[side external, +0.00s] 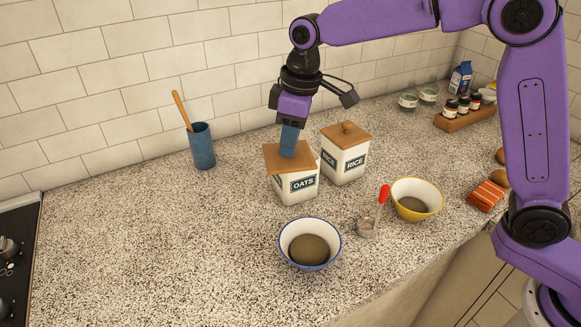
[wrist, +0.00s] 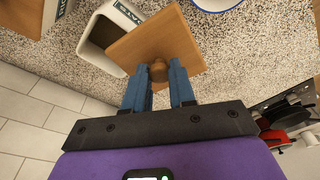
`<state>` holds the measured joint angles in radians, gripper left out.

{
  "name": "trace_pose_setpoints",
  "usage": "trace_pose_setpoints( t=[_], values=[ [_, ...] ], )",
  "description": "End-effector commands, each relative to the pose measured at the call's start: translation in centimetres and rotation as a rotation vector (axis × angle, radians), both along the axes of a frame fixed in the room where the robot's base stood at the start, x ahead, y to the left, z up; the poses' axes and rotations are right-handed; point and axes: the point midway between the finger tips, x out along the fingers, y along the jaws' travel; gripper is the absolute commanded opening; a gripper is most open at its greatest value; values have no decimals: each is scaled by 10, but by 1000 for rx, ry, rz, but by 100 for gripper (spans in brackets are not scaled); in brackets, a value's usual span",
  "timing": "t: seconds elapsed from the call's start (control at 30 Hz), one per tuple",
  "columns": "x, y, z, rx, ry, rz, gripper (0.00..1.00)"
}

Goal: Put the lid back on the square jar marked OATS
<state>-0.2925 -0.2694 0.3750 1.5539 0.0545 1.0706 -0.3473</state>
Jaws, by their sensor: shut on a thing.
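The square white jar marked OATS (side external: 303,185) stands on the counter, its label facing the front. My gripper (side external: 289,150) is over the jar and shut on the knob of the square wooden lid (side external: 279,159). In the wrist view the blue fingers (wrist: 161,80) hold the knob from both sides, and the lid (wrist: 138,47) is turned relative to the jar. The dark opening of the OATS jar (wrist: 103,31) shows beside the lid, so the lid covers it only partly. Whether the lid touches the rim I cannot tell.
The RICE jar (side external: 345,160), with its wooden lid on, stands close on the right. A blue cup with a wooden spoon (side external: 203,146) is at the back left. A blue-rimmed bowl (side external: 309,233) and a yellow bowl (side external: 407,193) are in front.

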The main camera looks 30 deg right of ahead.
Motion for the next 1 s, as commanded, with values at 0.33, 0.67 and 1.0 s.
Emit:
trace_pose_setpoints(
  t=[0.33, 0.67, 1.0],
  values=[
    [57, -44, 25, -2, -2, -254, 0],
    [60, -47, 10, -2, 0, -270, 0],
    [60, -46, -19, -3, 0, -268, 0]
  ],
)
